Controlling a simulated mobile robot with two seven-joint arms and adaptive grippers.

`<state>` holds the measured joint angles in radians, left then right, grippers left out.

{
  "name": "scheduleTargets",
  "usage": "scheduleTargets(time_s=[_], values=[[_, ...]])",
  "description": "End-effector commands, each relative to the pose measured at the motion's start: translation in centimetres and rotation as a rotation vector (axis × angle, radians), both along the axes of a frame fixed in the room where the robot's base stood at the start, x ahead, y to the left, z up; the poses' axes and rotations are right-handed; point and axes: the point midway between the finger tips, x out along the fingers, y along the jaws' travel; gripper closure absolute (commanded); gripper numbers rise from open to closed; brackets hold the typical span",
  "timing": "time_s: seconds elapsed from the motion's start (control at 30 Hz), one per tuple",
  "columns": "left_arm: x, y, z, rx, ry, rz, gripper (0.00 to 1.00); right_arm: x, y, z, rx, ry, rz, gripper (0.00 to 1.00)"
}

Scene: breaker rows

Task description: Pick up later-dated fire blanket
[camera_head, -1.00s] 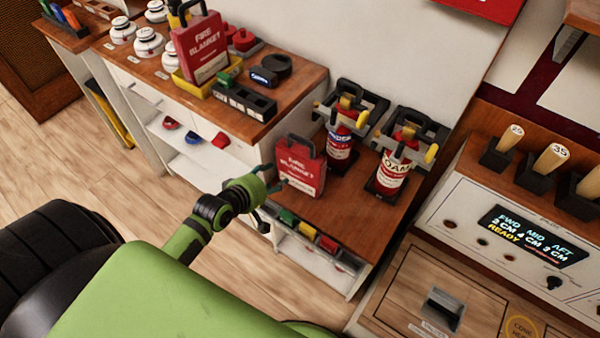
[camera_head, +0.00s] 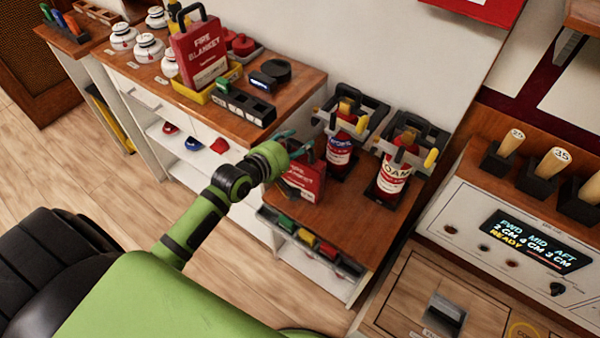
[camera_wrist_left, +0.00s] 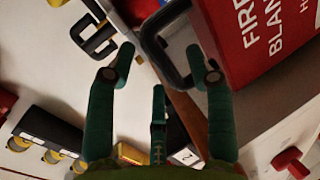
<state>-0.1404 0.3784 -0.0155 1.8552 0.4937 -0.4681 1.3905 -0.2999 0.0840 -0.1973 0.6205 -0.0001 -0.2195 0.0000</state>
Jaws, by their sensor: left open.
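Two red fire blanket packs show in the head view. One fire blanket (camera_head: 199,52) stands in a yellow tray on the left cabinet. The other fire blanket (camera_head: 306,186) stands on the lower counter, partly hidden by my left gripper (camera_head: 290,143). The dates on both are too small to read. In the left wrist view my left gripper (camera_wrist_left: 161,62) is open, its green fingers spread. The lower blanket's red body (camera_wrist_left: 270,38) fills the upper right there, and its dark handle (camera_wrist_left: 172,72) shows between the fingertips. I cannot tell if they touch. My right gripper is not in view.
Two extinguishers, one blue-labelled (camera_head: 339,152) and one marked foam (camera_head: 392,178), stand in dark brackets right of the lower blanket. A console with a display (camera_head: 536,240) is at the right. Coloured items (camera_head: 306,237) sit along the counter's front.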

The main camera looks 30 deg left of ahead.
Motion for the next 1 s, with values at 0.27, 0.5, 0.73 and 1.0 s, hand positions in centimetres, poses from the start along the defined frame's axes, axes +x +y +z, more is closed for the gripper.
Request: scheduleTargets(time_s=[0.27, 0.5, 0.73, 1.0], values=[[0.0, 0.0, 0.0, 0.0, 0.0, 0.0, 0.87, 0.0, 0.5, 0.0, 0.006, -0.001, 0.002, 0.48], [0.1, 0.0, 0.2, 0.002, -0.007, 0.001, 1.0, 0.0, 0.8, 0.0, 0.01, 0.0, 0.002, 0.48], [0.0, 0.1, 0.3, 0.004, -0.005, 0.0, 1.0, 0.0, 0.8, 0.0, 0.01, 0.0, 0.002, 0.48], [0.1, 0.0, 2.3, 0.004, -0.01, 0.0, 1.0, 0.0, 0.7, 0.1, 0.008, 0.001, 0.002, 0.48]])
